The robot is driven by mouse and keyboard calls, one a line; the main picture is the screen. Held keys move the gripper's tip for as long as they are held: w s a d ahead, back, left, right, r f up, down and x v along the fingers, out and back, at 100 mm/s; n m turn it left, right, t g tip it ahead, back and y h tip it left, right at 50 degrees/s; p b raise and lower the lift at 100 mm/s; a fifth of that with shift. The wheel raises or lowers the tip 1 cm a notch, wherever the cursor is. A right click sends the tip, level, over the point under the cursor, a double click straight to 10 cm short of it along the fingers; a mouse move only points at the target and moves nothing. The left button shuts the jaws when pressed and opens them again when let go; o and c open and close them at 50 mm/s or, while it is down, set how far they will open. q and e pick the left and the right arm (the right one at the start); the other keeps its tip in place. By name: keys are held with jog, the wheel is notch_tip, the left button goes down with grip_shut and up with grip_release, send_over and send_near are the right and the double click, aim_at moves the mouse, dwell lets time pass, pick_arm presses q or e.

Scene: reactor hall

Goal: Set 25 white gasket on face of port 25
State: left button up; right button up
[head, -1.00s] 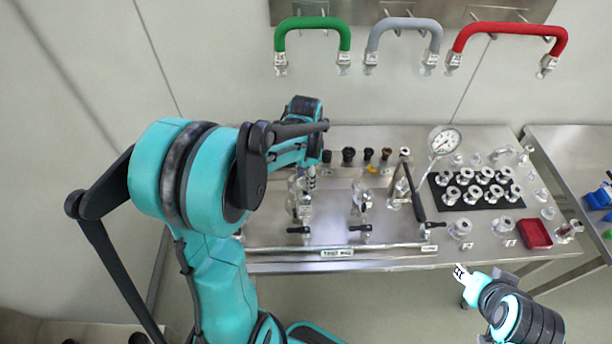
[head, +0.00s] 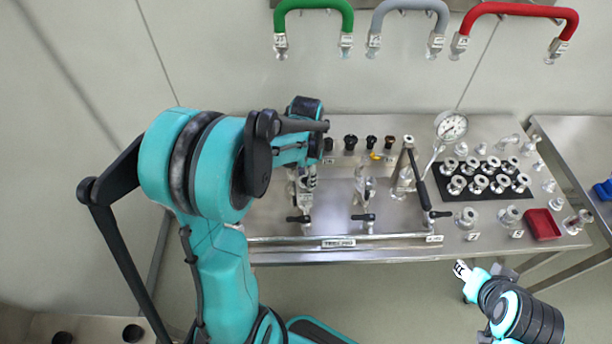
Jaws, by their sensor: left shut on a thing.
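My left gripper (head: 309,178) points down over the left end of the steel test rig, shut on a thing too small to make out. It is right at the left upright fitting (head: 303,197), which it partly covers; I cannot tell if they touch. A middle fitting (head: 365,187) and a right fitting (head: 403,182) stand along the same rig. I cannot read which is port 25, and I cannot make out the white gasket. My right gripper (head: 461,269) is off the table's front edge, seen small; its jaw state is unclear.
The steel table (head: 400,250) holds a pressure gauge (head: 452,126), a black mat (head: 478,200) with several metal flanges, a red tray (head: 542,224) and several dark caps (head: 351,142). Black-handled valves (head: 363,217) line the rig's front. Coloured hoses (head: 313,5) hang on the wall.

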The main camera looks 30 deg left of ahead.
pick_arm(q)
jog(key=shift+s+f, duration=0.1)
dwell(0.3)
jog(key=o, duration=0.9)
notch_tip(320, 180, up, 12)
jog(key=s+d+r+n+t, duration=0.1)
jog(key=s+d+n+t, duration=0.25)
jog(key=s+d, duration=0.35)
jog(key=s+d+f+t+b, duration=0.1)
jog(key=f+b, duration=0.3)
jog(key=f, duration=0.1)
jog(key=s+d+f+n+t+b, duration=0.1)
jog(key=f+b, duration=0.4)
jog(key=s+d+f+n+t+b, duration=0.1)
jog(key=f+b, duration=0.3)
jog(key=f, duration=0.1)
jog(key=shift+s+d+f+t, duration=0.2)
jog(key=shift+s+d+t, duration=0.1)
jog(key=shift+s+t, duration=0.1)
